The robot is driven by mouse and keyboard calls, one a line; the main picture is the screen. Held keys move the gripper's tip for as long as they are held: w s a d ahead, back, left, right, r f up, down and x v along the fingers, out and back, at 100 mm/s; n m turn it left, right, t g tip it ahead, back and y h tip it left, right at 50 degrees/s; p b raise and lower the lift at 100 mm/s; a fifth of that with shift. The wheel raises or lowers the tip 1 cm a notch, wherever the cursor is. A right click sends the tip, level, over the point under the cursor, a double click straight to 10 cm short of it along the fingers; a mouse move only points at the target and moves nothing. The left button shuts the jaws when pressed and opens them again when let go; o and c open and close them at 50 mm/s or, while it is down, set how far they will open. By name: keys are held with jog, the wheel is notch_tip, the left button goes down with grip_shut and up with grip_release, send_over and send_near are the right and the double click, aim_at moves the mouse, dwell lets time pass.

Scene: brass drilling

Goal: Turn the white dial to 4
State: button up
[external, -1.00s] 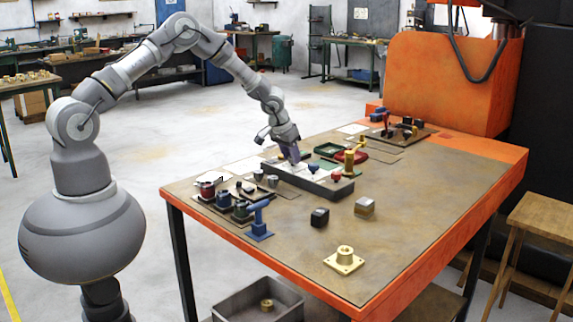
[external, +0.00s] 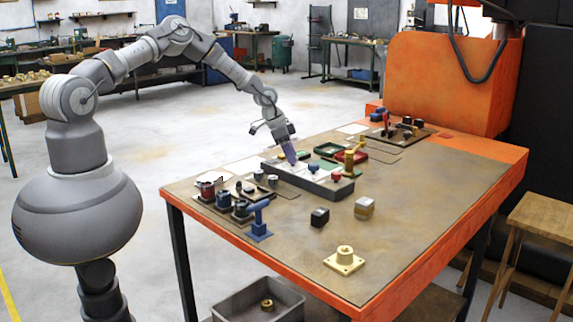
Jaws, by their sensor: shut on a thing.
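A dark grey control panel (external: 340,190) with a pale top lies on the table's far left part. A small blue-topped knob (external: 313,168) and a red one (external: 336,176) stand on it to the right of my gripper. My gripper (external: 293,162) points down at the panel's top, its fingers shut at the place of the white dial. The dial itself is mostly hidden by the fingers and too small to make out. Its pointer and numbers cannot be read in this view.
A board of dark fixtures (external: 235,207) and a blue clamp (external: 259,220) stand left of the panel. A black block (external: 320,217) is in front.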

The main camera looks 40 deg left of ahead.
jog(key=m, duration=0.2)
jog(key=m+g+b, duration=0.1)
jog(key=shift+w+a+f+m+h, duration=0.1)
jog(key=shift+w+m+h, duration=0.1)
jog(key=shift+m+h, duration=0.2)
jog(key=m+g+b, duration=0.1)
jog(key=m+b, duration=0.1)
jog(key=m, duration=0.1)
jog(key=shift+w+m+g+b, duration=0.15)
jog(key=shift+m+g+b, duration=0.15)
jog(key=m+g+b, duration=0.1)
jog(key=m+b, duration=0.1)
jog(key=m, duration=0.1)
jog(key=shift+w+m, duration=0.1)
jog(key=shift+m, duration=0.2)
jog(key=shift+w+m+g+b, duration=0.1)
jog(key=shift+m+g+b, duration=0.75)
jog(key=shift+m, duration=0.75)
jog(key=o, duration=1)
jog(key=shift+o, duration=0.2)
